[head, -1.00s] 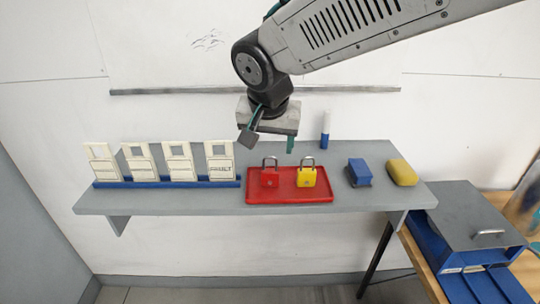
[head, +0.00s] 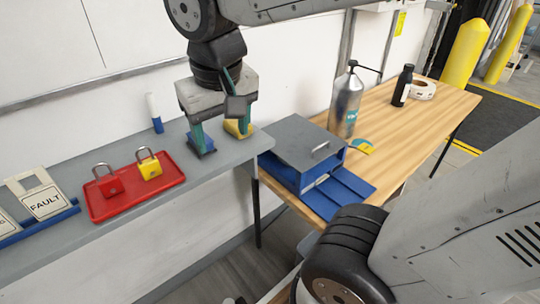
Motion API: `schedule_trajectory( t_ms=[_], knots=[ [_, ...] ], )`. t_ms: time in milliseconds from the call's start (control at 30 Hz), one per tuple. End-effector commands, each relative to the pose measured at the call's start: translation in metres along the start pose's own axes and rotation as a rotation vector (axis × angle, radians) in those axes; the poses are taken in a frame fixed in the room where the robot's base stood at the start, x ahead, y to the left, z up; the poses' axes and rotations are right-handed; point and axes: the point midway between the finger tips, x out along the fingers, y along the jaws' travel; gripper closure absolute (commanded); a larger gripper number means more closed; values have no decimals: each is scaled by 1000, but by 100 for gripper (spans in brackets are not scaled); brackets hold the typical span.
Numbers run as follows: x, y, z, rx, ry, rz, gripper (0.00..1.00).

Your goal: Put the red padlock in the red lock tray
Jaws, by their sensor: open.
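The red padlock (head: 109,185) stands upright with its shackle up in the left part of the red lock tray (head: 139,196). The tray lies on the grey wall shelf. A yellow padlock (head: 150,168) stands in the same tray, to the right of the red one. My gripper (head: 222,130) is open and points down over the right end of the shelf, right of the tray and apart from both padlocks. A blue block (head: 203,145) and a yellow sponge-like block (head: 236,129) are partly hidden by its fingers. I cannot tell whether the fingers touch them.
A blue-and-white marker (head: 154,113) stands behind the tray. White tags (head: 42,203) sit in a blue rack at left. A wooden table (head: 400,125) at right holds a grey-lidded blue box (head: 303,145), a metal bottle (head: 345,105), a black bottle (head: 403,86) and a tape roll (head: 423,90).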

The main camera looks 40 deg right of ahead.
Motion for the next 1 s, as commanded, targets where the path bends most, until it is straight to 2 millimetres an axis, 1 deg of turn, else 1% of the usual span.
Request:
schedule_trajectory(
  t_ms=[33, 100, 200, 300, 400, 800, 867, 900, 1000],
  knots=[
    [2, 18, 22, -4, -16, -8, 35],
    [6, 31, 47, -31, -41, -23, 35],
    [12, 41, 72, -64, -63, -43, 35],
    [15, 44, 84, -83, -73, -55, 35],
    [16, 45, 88, -90, -78, -59, 35],
    [15, 44, 87, -91, -77, -58, 35],
    [15, 44, 87, -91, -77, -58, 52],
    [15, 44, 87, -90, -77, -58, 63],
    [15, 44, 87, -90, -77, -58, 64]
  ],
)
